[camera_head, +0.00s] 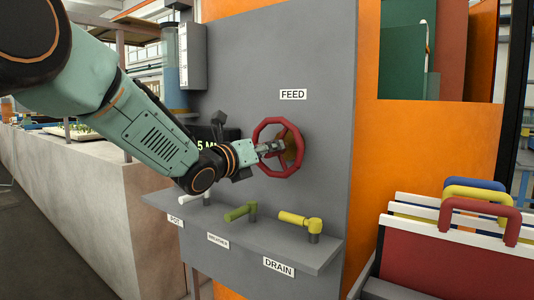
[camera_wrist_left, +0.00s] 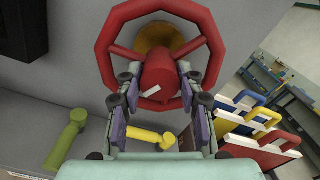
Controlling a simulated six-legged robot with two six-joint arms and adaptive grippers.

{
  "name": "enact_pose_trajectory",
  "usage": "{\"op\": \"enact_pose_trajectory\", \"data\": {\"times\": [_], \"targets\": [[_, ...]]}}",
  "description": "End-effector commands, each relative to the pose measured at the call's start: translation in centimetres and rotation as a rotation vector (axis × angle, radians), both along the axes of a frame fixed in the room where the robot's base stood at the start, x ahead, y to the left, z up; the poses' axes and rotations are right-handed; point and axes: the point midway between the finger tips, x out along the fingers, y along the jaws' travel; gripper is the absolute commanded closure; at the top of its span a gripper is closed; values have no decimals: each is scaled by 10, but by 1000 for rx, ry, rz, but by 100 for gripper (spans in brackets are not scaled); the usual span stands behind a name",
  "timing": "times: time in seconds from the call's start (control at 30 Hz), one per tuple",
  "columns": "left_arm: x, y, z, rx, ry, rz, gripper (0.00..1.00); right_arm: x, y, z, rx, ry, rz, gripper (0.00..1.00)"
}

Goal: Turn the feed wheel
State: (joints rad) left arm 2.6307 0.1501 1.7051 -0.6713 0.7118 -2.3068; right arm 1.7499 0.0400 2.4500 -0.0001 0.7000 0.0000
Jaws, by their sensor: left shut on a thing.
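The red feed wheel (camera_head: 300,147) is mounted on the grey panel (camera_head: 235,80) below the FEED label (camera_head: 293,94). My left gripper (camera_head: 276,147) reaches it from the left and is shut on the wheel's hub. In the left wrist view the wheel's rim (camera_wrist_left: 107,55) rings a thick red hub (camera_wrist_left: 160,77), and the left gripper's fingers (camera_wrist_left: 160,95) lie on both sides of that hub. A yellow-brown disc (camera_wrist_left: 158,38) shows behind the spokes. The right gripper is in neither view.
A shelf (camera_head: 325,262) below the wheel carries a white handle (camera_head: 180,201), a green handle (camera_head: 238,212) and a yellow handle (camera_head: 297,220) above the DRAIN label (camera_head: 279,267). Red, blue and yellow handled panels (camera_head: 450,250) stand at right. A dark display (camera_head: 215,135) sits behind my left arm.

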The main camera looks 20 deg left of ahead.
Motion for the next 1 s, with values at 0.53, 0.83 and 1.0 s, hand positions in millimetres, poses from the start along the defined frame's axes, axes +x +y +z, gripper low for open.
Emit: {"op": "enact_pose_trajectory", "data": {"times": [0.53,0.83,1.0], "targets": [[0,0,-2,1,5,0,40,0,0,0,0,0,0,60],[-3,1,-1,-1,3,1,40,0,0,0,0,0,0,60],[-20,8,0,-4,3,1,40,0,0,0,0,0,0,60]]}}
